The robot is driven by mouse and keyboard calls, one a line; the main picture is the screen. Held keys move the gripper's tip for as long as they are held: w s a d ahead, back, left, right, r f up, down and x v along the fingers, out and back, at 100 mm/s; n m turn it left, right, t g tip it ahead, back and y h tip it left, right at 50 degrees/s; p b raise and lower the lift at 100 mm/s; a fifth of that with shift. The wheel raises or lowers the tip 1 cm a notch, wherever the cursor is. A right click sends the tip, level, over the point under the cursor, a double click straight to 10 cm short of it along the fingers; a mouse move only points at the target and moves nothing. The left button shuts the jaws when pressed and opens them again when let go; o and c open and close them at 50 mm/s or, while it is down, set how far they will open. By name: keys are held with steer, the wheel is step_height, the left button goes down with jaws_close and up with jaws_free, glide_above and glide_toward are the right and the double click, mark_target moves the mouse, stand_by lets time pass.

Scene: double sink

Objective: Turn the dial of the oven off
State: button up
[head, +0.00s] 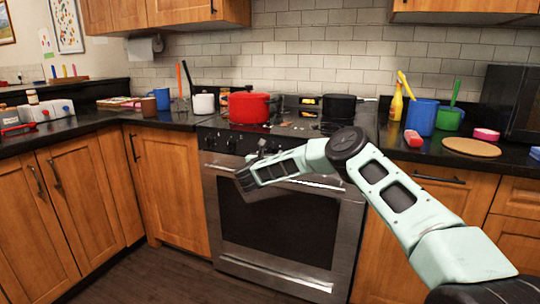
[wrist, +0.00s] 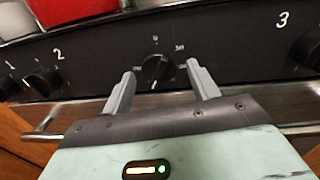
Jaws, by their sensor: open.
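The oven dial (wrist: 157,68) is a dark round knob on the black front panel (wrist: 228,45). Printed marks surround it, and a light mark shows near its lower edge. I cannot tell its exact setting. My gripper (wrist: 161,73) is open, with one finger on each side of the dial. I cannot tell whether either finger touches it. In the head view my gripper (head: 262,150) is at the front panel of the oven (head: 275,225), above its door handle. The dial cannot be made out there.
Burner knobs marked 1 (wrist: 8,87) and 2 (wrist: 43,80) lie left of the dial, and the knob by mark 3 (wrist: 306,50) lies right. The oven handle (wrist: 40,136) runs below. A red pot (head: 249,108) and a black pot (head: 338,107) stand on the stove.

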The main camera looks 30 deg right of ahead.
steer(key=shift+w+d, duration=0.2)
steer(key=shift+d, duration=0.05)
steer(key=c, duration=1)
steer(key=shift+n, duration=0.3)
